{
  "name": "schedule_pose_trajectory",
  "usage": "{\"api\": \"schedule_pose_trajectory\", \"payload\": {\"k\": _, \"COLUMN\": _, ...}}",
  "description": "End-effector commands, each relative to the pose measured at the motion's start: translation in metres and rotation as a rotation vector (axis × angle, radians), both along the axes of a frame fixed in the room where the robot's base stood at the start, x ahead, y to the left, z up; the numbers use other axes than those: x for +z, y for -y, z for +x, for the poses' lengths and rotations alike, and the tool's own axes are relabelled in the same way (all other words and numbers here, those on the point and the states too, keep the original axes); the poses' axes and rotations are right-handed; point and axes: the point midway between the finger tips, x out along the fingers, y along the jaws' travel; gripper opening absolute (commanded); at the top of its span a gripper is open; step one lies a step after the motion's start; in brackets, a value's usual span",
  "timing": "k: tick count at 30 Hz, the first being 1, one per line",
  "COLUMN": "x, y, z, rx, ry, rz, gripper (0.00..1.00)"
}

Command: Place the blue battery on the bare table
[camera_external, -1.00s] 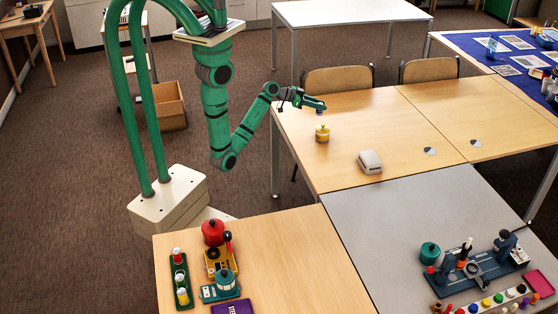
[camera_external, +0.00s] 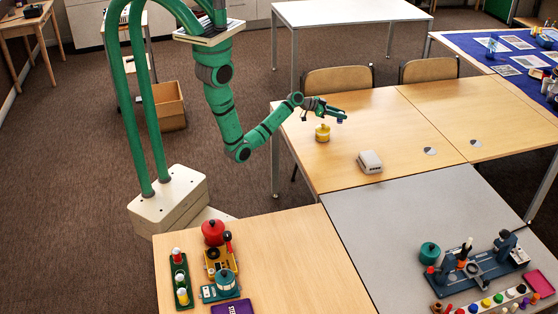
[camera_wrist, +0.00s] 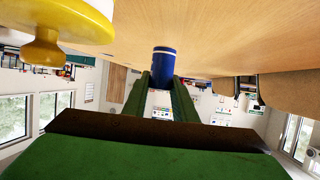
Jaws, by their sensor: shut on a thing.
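The blue battery (camera_wrist: 164,64) is between the two fingertips of my gripper (camera_wrist: 163,80) in the wrist view, and the gripper is shut on it. In the external view my gripper (camera_external: 341,115) is over the wooden table (camera_external: 420,125), with the small dark blue battery (camera_external: 340,121) at its tip. The battery appears to be above the tabletop, but the exact gap is hard to tell. A yellow lidded pot (camera_external: 322,133) stands on this table, left of and nearer than the gripper; it also shows at the upper left of the wrist view (camera_wrist: 60,22).
Two chairs (camera_external: 338,80) stand behind. The near table (camera_external: 290,255) holds a green rack (camera_external: 181,280), a red pot (camera_external: 213,232) and other items. The grey table (camera_external: 385,225) holds a blue stand (camera_external: 485,265).

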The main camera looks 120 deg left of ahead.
Motion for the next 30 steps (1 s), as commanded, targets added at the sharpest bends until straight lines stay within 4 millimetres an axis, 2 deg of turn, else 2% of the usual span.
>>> {"api": "schedule_pose_trajectory", "payload": {"k": 4, "x": -0.008, "y": -0.006, "z": 0.004, "rx": 0.001, "ry": 0.000, "rz": 0.000, "gripper": 0.00}}
{"api": "schedule_pose_trajectory", "payload": {"k": 10, "x": -0.034, "y": -0.005, "z": 0.002, "rx": 0.002, "ry": 0.000, "rz": 0.000, "gripper": 0.00}}
{"api": "schedule_pose_trajectory", "payload": {"k": 21, "x": -0.038, "y": -0.005, "z": 0.003, "rx": 0.000, "ry": 0.001, "rz": 0.000, "gripper": 0.00}}
{"api": "schedule_pose_trajectory", "payload": {"k": 22, "x": -0.039, "y": -0.004, "z": 0.003, "rx": 0.000, "ry": 0.001, "rz": 0.000, "gripper": 0.27}}
{"api": "schedule_pose_trajectory", "payload": {"k": 24, "x": -0.039, "y": -0.005, "z": 0.003, "rx": 0.000, "ry": 0.001, "rz": 0.001, "gripper": 0.44}}
{"api": "schedule_pose_trajectory", "payload": {"k": 30, "x": -0.039, "y": -0.005, "z": 0.003, "rx": 0.000, "ry": 0.001, "rz": 0.001, "gripper": 0.44}}
